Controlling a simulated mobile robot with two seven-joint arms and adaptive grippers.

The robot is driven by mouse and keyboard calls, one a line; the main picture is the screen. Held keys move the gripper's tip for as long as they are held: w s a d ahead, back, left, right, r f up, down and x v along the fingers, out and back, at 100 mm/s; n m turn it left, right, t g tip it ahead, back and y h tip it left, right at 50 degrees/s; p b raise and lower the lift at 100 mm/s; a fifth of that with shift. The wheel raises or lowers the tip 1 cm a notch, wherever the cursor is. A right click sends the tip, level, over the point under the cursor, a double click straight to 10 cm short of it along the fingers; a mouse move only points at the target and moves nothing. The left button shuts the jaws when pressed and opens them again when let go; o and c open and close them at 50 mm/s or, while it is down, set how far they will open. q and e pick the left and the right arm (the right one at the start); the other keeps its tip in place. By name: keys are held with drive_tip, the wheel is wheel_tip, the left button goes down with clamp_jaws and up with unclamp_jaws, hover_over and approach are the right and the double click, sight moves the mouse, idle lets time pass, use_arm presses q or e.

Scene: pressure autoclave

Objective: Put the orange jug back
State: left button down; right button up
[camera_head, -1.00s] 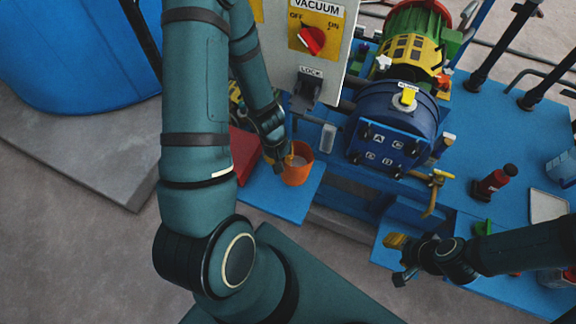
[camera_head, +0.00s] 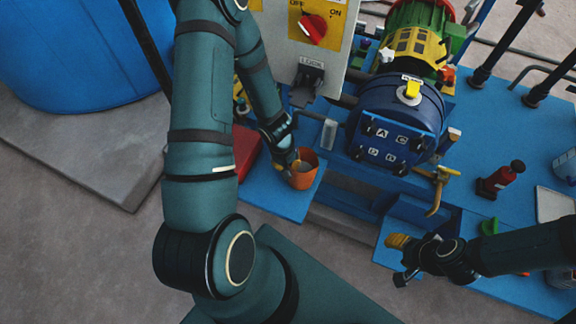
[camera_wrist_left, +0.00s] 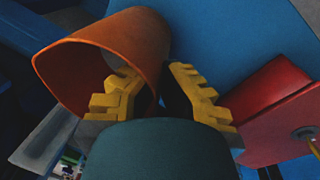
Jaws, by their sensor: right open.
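The orange jug (camera_head: 304,172) stands on a blue ledge (camera_head: 275,203) left of the blue autoclave vessel. A pale content or base shows inside it. My left gripper (camera_head: 291,163) is at the jug's left rim. In the left wrist view the jug (camera_wrist_left: 110,38) lies at the left, with its mouth toward the camera. The left gripper's yellow fingers (camera_wrist_left: 156,82) are apart, one in the mouth and one outside, with the jug wall between them. Firm contact cannot be told. My right gripper (camera_head: 398,260) is open and empty at the lower right.
A red object (camera_head: 246,150) sits just left of the jug; it also shows at the right in the left wrist view (camera_wrist_left: 275,110).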

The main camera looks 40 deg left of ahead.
use_arm(q)
drive_tip(key=shift+r, duration=0.1)
drive_tip(key=c, duration=1.1)
unclamp_jaws()
drive_tip(key=shift+c, duration=0.2)
wheel_tip(320, 180, up, 12)
drive_tip(key=s+a+p, duration=0.1)
drive_tip(key=a+p, duration=0.1)
drive_tip(key=p, duration=0.4)
drive_tip(key=s+d+f+m+h, duration=0.1)
drive_tip(key=d+m, duration=0.1)
drive_tip(key=d, duration=0.8)
drive_tip(key=s+d+f+m+h, duration=0.1)
drive_tip(key=s+d+f+m, duration=0.1)
drive_tip(key=d, duration=0.8)
drive_tip(key=shift+d+f+m+t, duration=0.25)
drive_tip(key=shift+d+m+t, duration=0.05)
drive_tip(key=shift+m, duration=0.4)
